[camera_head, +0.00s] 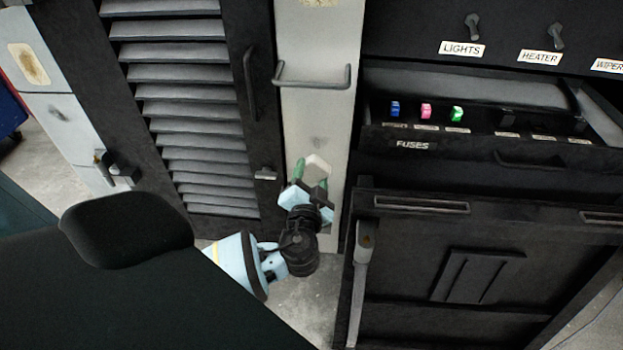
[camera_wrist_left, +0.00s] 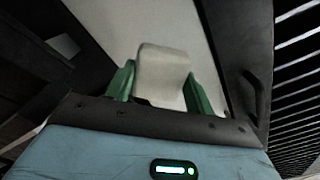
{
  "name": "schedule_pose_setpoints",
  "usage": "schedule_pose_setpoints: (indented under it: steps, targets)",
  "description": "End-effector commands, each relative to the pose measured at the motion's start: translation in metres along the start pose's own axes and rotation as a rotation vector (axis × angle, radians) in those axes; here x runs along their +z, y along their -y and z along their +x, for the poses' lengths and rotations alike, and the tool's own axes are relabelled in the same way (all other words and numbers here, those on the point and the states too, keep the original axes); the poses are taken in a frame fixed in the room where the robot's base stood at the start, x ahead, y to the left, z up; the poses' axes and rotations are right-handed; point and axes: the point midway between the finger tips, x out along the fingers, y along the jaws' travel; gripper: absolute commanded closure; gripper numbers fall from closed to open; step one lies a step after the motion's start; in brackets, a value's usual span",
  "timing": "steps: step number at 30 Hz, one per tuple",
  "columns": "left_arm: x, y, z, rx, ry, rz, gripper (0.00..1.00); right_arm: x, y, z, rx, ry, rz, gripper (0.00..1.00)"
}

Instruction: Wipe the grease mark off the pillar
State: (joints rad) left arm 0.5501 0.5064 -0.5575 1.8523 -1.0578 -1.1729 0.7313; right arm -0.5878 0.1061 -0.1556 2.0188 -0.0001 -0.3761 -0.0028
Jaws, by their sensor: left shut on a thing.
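The pillar (camera_head: 311,112) is a pale grey upright panel between the louvred door and the dark console. A faint grey smudge (camera_head: 318,143) shows on it, just above my left gripper. My left gripper (camera_head: 308,180) is low in front of the pillar, its green fingers shut on a cream-white pad (camera_head: 318,163). In the left wrist view the pad (camera_wrist_left: 162,70) stands up between the fingers, with the pale pillar (camera_wrist_left: 112,22) behind it. I cannot tell whether the pad touches the pillar. My right gripper is not in view.
A metal bar handle (camera_head: 312,84) sticks out from the pillar above the smudge. A louvred door (camera_head: 190,95) with a black handle (camera_head: 250,82) is on the left. An open fuse drawer (camera_head: 470,148) juts out on the right, above a dark cabinet (camera_head: 470,270).

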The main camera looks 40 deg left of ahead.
Motion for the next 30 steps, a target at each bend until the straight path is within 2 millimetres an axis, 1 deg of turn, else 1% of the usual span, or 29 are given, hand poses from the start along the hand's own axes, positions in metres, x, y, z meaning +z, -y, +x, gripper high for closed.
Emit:
schedule_pose_setpoints:
  steps: [6, 12, 18, 30]
  targets:
    - [0.001, -0.002, 0.021, 0.001, 0.002, 0.000, 0.65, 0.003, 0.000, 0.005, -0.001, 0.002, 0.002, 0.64]
    - [0.001, -0.002, 0.034, 0.002, 0.001, 0.000, 0.65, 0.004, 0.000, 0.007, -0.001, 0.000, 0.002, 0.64]
    - [0.000, -0.001, 0.038, 0.002, 0.000, 0.000, 0.65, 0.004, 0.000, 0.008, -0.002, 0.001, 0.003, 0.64]
    - [0.000, -0.001, 0.038, 0.002, 0.000, 0.000, 0.65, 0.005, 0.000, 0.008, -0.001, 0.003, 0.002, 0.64]
